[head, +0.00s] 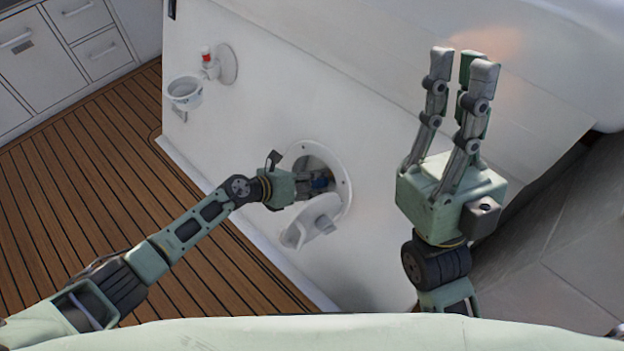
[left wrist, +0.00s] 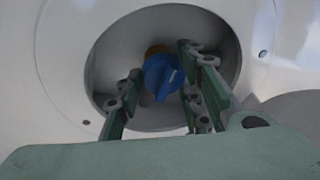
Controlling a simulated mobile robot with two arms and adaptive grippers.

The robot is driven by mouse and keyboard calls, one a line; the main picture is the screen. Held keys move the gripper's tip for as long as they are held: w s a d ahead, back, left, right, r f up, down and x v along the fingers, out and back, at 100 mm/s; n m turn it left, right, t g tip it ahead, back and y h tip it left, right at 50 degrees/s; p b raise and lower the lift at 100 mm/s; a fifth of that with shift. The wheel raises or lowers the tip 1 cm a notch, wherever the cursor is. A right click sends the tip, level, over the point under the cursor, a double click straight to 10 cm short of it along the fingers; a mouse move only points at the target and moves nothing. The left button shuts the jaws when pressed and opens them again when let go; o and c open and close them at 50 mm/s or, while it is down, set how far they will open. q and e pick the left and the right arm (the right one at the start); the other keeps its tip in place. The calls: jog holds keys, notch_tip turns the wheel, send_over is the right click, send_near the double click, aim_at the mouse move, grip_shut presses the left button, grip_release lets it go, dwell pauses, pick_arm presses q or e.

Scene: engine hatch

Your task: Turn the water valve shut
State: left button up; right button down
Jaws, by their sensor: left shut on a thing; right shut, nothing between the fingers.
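The blue water valve handle (head: 320,183) sits inside a round recess in the white wall. In the left wrist view the blue handle (left wrist: 158,76) is near the middle of the opening, with a brass-coloured part behind it. My left gripper (head: 313,183) reaches into the recess and is shut on the blue handle, with its fingers on either side of it in the left wrist view (left wrist: 160,90). My right gripper (head: 465,68) is shut and empty, pointing up, well to the right of the recess.
The white round hatch cover (head: 318,220) hangs open below the opening, close under my left gripper. Wooden floor (head: 90,170) lies to the left.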

pick_arm(q)
jog(key=o, duration=1)
jog(key=shift+s+a+f, duration=0.15)
jog(key=shift+a+f, duration=0.05)
jog(key=shift+f, duration=0.25)
jog(key=shift+c, duration=0.2)
jog(key=shift+o, duration=0.5)
jog(key=shift+r, duration=0.1)
jog(key=shift+d+r, duration=0.1)
jog(key=shift+r, duration=0.05)
jog(key=v, duration=1.2)
